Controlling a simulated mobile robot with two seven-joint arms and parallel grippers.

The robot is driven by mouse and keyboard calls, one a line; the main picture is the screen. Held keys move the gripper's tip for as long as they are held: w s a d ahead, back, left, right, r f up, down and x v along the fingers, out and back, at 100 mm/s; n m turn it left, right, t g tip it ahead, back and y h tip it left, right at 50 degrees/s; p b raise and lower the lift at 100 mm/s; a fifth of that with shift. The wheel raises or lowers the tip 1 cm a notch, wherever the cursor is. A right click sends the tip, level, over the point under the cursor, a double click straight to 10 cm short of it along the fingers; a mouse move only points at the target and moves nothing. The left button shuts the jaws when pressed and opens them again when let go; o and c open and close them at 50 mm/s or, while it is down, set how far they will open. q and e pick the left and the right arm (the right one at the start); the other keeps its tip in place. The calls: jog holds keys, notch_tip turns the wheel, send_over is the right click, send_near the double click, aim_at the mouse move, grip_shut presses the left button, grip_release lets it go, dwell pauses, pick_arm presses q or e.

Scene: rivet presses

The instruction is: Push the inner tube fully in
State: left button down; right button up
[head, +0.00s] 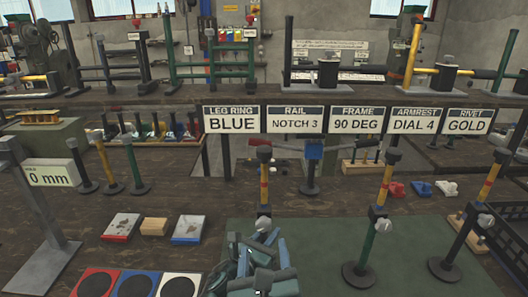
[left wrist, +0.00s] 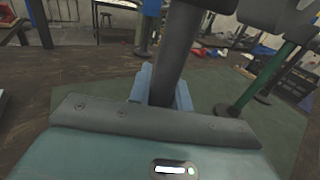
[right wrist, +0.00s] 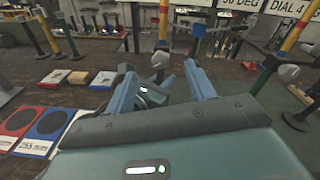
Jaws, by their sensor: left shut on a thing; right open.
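The inner tube (head: 264,180), yellow with red bands and a grey cap, stands upright above a dark outer tube (head: 264,211) with a grey clamp knob (head: 263,224). A long banded length shows above the collar. The inner tube also shows in the right wrist view (right wrist: 163,20). My left gripper (head: 262,239) is shut around the dark outer tube, below the knob; the tube fills its jaw in the left wrist view (left wrist: 176,60). My right gripper (head: 263,257) is open and empty, lower and nearer, with the knob (right wrist: 160,60) beyond its fingertips. The tube's foot is hidden.
Two similar posts stand right: a green one (head: 383,190) and a dark one (head: 485,185). A dark stand with a blue clamp (head: 313,150) is behind. Signs (head: 298,119) hang above. Trays (head: 187,229) and coloured pads (head: 137,284) lie left. The green mat (head: 330,245) has free room.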

aim_at(266, 157)
jog(key=w+d+r+y, duration=0.1)
jog(key=w+r+y, duration=0.1)
jog(key=r, duration=0.4)
jog(key=w+d+r+y, duration=0.2)
jog(key=r, duration=0.5)
jog(key=shift+m, duration=0.3)
jog(key=x, duration=1.2)
jog(key=shift+w+f, duration=0.1)
jog(key=shift+f, duration=0.05)
jog(key=shift+c, duration=0.3)
grip_shut()
